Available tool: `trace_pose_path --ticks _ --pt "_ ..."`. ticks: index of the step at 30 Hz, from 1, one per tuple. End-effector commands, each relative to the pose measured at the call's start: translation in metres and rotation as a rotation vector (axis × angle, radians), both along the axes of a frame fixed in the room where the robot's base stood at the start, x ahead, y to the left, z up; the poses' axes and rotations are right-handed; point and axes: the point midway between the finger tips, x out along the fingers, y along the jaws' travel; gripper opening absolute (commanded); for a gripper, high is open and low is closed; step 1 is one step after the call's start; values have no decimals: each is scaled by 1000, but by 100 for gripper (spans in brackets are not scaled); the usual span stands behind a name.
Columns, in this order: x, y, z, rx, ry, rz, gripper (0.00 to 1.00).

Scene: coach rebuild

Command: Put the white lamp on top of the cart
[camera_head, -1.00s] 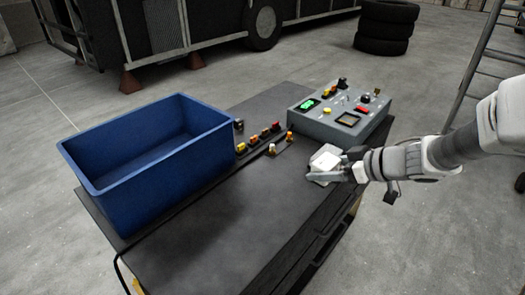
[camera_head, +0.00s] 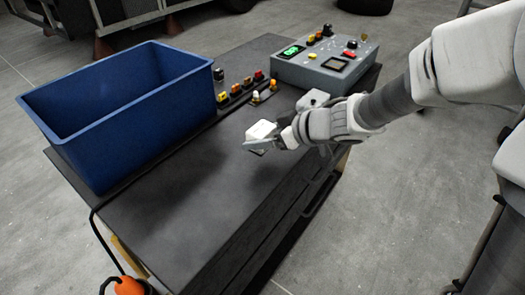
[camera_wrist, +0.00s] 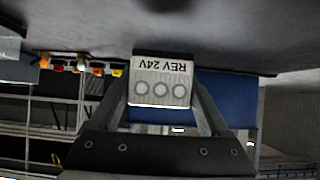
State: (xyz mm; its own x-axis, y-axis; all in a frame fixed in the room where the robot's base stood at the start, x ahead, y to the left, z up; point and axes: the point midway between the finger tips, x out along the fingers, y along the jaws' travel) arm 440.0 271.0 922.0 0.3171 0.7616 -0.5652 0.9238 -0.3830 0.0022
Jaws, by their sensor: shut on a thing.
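My gripper (camera_head: 271,141) is shut on the white lamp (camera_head: 261,130), a small box. In the wrist view the lamp (camera_wrist: 161,69) sits between my two fingers (camera_wrist: 162,100), its face marked "REV 24V" upside down above three round spots. The cart (camera_head: 185,215) has a flat black top. The lamp is over the right middle part of this top; I cannot tell whether it touches it. My fingers hide part of the lamp.
A blue bin (camera_head: 120,125) stands on the cart's left side. A grey control box (camera_head: 328,62) is at the back right. Several small coloured parts (camera_head: 237,90) line up between them. The front middle of the top is clear. An orange object (camera_head: 129,286) is at the lower left.

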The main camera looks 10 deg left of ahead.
Motion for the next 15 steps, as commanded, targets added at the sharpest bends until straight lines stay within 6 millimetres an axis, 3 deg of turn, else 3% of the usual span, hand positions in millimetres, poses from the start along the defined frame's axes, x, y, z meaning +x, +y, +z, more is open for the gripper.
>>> trace_pose_path --ticks 7,15 --pt "0 0 -35 1 3 -1 18" --pt "0 0 -36 0 1 -1 18"
